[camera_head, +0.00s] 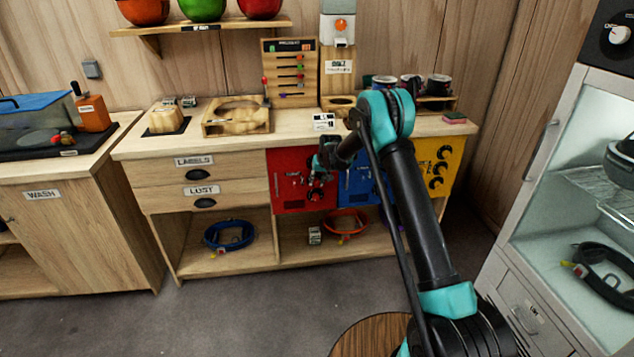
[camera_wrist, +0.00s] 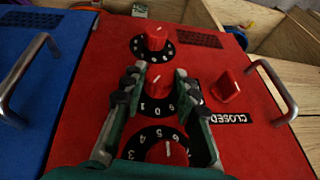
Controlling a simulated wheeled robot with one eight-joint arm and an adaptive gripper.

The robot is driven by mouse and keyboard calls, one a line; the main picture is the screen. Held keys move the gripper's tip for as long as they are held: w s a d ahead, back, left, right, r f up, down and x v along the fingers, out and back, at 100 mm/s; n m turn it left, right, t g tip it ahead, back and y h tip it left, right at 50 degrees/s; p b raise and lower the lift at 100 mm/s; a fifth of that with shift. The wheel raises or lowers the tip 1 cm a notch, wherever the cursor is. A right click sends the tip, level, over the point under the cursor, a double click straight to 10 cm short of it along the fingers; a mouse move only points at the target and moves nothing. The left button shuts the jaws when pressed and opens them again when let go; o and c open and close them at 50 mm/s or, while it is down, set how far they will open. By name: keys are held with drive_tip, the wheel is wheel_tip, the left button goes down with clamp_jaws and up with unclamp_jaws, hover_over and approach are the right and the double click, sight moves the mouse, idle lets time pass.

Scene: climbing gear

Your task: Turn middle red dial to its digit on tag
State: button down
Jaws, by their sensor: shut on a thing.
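The red door (camera_head: 288,203) carries three red dials with black numbered rings. In the wrist view, the middle dial (camera_wrist: 159,80) sits between the fingertips of my gripper (camera_wrist: 160,90), which is shut on it. A white line shows on its cap; some ring digits are hidden by my fingers. One outer dial (camera_wrist: 155,37) is beyond the fingers, and the other (camera_wrist: 167,152) is nearer the palm. In the head view, my gripper (camera_head: 322,167) covers part of the red door. A white card (camera_head: 324,121) with unreadable marks lies on the counter; I cannot tell whether it is the tag.
A red knob (camera_wrist: 226,87) by a CLOSED label and a metal handle (camera_wrist: 281,95) are beside the dials. The blue door (camera_head: 357,189) adjoins the red one, with the yellow panel (camera_head: 440,165) farther right. Coiled ropes lie on the shelf below.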

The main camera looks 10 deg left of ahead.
drive_tip(key=shift+d, duration=0.1)
drive_tip(key=y, duration=0.3)
drive_tip(key=shift+w+d+f+m+g, duration=0.1)
drive_tip(key=shift+w+d+m+g, duration=0.05)
drive_tip(key=shift+d+m+g, duration=0.2)
drive_tip(key=shift+f+m+g+y, duration=0.15)
drive_tip(key=shift+m+g+y, duration=0.2)
drive_tip(key=shift+y, duration=1.35)
drive_tip(key=c, duration=1.1)
unclamp_jaws()
drive_tip(key=shift+c, duration=0.2)
drive_tip(key=v, duration=1.2)
drive_tip(key=shift+d, duration=0.15)
drive_tip(key=shift+f, duration=0.15)
